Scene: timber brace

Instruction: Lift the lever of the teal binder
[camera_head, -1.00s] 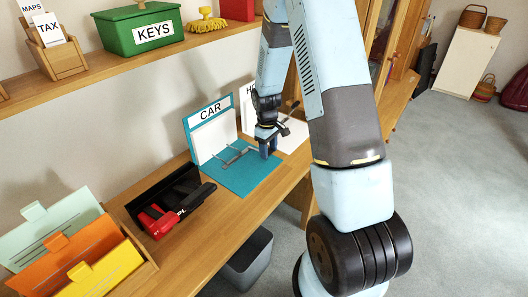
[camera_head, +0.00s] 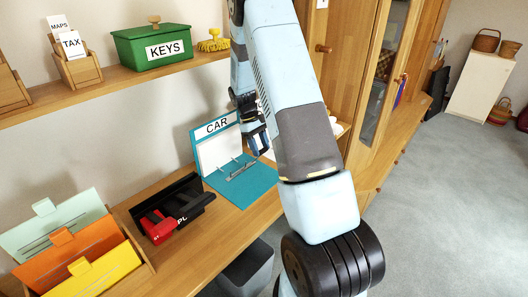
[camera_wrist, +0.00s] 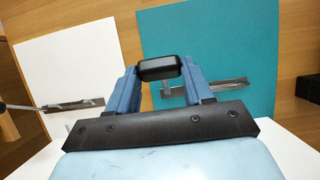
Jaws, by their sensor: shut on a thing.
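The teal binder (camera_head: 262,186) lies open on the desk, its inside cover labelled CAR standing at the back. Its metal mechanism (camera_head: 241,170) shows on the teal board. In the wrist view the teal board (camera_wrist: 235,40) is on the right, with the metal mechanism (camera_wrist: 228,86) low on it. My gripper (camera_head: 259,142) is above the binder's right side. In the wrist view its blue fingers are shut on the black lever end (camera_wrist: 158,69), and a short metal piece shows below it. My arm hides part of the binder's surroundings.
A second, white binder (camera_wrist: 62,62) with its own lever lies beside the teal one. A black holder with a red item (camera_head: 158,227) and several coloured folders (camera_head: 72,255) stand left. A shelf above bears a green KEYS box (camera_head: 150,47).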

